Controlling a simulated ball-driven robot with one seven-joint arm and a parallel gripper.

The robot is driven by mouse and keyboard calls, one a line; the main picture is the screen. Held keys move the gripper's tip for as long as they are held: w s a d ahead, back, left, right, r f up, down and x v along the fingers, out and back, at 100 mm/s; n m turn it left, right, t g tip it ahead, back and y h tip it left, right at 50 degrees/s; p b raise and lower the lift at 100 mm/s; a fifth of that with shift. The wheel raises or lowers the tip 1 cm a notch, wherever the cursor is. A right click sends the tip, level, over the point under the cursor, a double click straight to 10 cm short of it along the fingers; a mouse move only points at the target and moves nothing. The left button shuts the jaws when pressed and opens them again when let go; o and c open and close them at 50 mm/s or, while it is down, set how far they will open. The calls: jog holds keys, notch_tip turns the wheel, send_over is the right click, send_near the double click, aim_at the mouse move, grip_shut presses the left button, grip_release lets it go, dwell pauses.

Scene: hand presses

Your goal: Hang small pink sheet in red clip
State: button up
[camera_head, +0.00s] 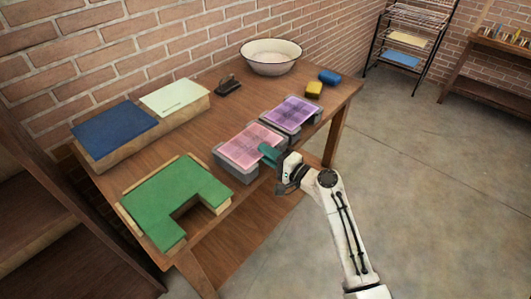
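A pink sheet (251,145) with a darker printed pattern lies flat on a grey block (236,172) near the table's front edge. My gripper (274,157) is at the right edge of this sheet, reaching in from the front right. A dark teal part shows at its tip, over or against the sheet's corner; I cannot tell whether it is the fingers or a held thing. Whether the fingers are open or shut is too small to tell. A purple sheet (290,113) lies on a second grey block just behind. I see no red clip.
The wooden table (215,108) also bears a green U-shaped pad (165,195), blue and pale green pads (115,128), a white basin (271,56), a dark tool (228,85), and yellow (314,89) and blue (330,77) blocks. A wire rack (408,40) stands far right. Open floor lies right.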

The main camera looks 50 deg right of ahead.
grip_shut()
dwell(0.3)
notch_tip(320, 180, up, 3)
jog(key=p, duration=0.2)
jog(key=shift+r+p, duration=0.15)
jog(key=shift+p, duration=0.2)
jog(key=shift+s, duration=0.1)
jog(key=s+r, duration=0.2)
jog(key=s, duration=1.9)
jog(key=shift+s+d+r+b, duration=0.3)
jog(key=shift+s+d+r, duration=0.05)
jog(key=shift+s+d, duration=0.05)
dwell(0.4)
dwell(0.5)
